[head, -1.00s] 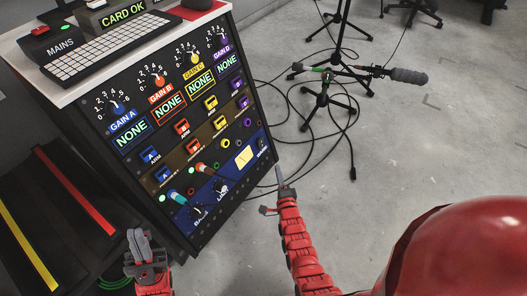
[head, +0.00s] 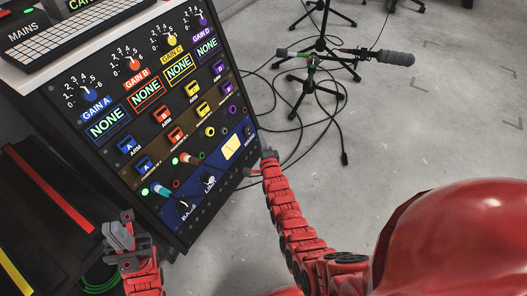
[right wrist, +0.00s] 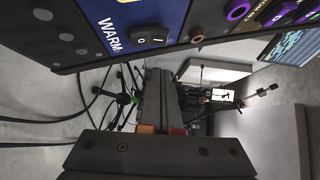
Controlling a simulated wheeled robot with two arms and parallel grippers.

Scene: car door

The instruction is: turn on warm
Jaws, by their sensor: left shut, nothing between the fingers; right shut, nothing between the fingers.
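The WARM switch (right wrist: 150,37) is a black rocker on the blue lower strip of the panel, at the top of the right wrist view, beside its white WARM label (right wrist: 110,35). In the head view the switch (head: 248,132) is small, near the panel's right edge; its rocker position is unclear. My right gripper (head: 268,155) is shut and empty, just outside the panel's lower right edge. In the right wrist view its fingers (right wrist: 160,85) point toward the switch, apart from it. My left gripper (head: 120,232) is shut and empty, low at the left of the panel.
The panel (head: 150,125) carries gain knobs, NONE displays, coloured buttons and plugged jacks. A LAMP switch (head: 208,180) and a pale yellow plate (head: 232,146) are near WARM. A microphone stand (head: 315,70) and cables lie right; the floor there is partly free.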

